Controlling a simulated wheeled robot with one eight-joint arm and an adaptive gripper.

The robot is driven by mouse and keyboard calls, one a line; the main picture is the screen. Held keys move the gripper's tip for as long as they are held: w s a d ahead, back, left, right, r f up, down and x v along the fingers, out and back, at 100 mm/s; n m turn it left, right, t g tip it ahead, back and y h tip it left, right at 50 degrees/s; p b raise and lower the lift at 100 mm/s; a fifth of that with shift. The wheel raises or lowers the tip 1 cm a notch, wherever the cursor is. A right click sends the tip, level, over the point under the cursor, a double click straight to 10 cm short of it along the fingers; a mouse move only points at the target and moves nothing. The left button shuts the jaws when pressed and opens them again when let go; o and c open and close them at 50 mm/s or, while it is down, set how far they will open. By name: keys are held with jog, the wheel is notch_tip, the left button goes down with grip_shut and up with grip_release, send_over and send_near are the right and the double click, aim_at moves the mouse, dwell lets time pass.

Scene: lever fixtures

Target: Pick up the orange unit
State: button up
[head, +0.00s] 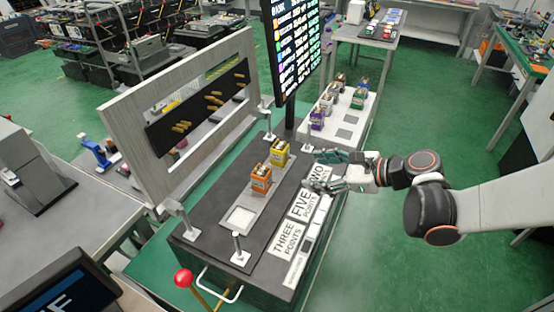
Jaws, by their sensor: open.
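The orange unit (261,178) stands upright on a grey strip on the dark bench, in front of the slotted panel. A yellow unit (279,153) stands just behind it on the same strip. My gripper (312,170) reaches in from the right, open and empty, with its fingers pointing left. It is to the right of the orange unit and apart from it in the picture. Nothing hides the orange unit.
The upright panel (180,170) with a slot rises left of the units. Metal posts (240,247) and a red-knobbed lever (184,278) stand near the front. Purple, brown and green units (317,119) sit on a white table behind. A display screen (292,45) stands behind the bench.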

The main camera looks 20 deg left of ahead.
aim_at(266, 172)
jog(key=a+f+m+b, duration=0.1)
jog(key=a+f, duration=0.1)
jog(key=a, duration=0.3)
jog(key=a+f+y+b, duration=0.1)
jog(key=a+f+b, duration=0.1)
jog(key=a, duration=0.4)
jog(key=w+a+f+m+g+y+b, duration=0.1)
jog(key=a+f, duration=0.2)
jog(key=a, duration=0.3)
jog(key=shift+f+m+b, duration=0.15)
jog(key=shift+m+b, duration=0.15)
jog(key=shift+d, duration=0.1)
jog(key=shift+c, duration=0.3)
jog(key=c, duration=1.2)
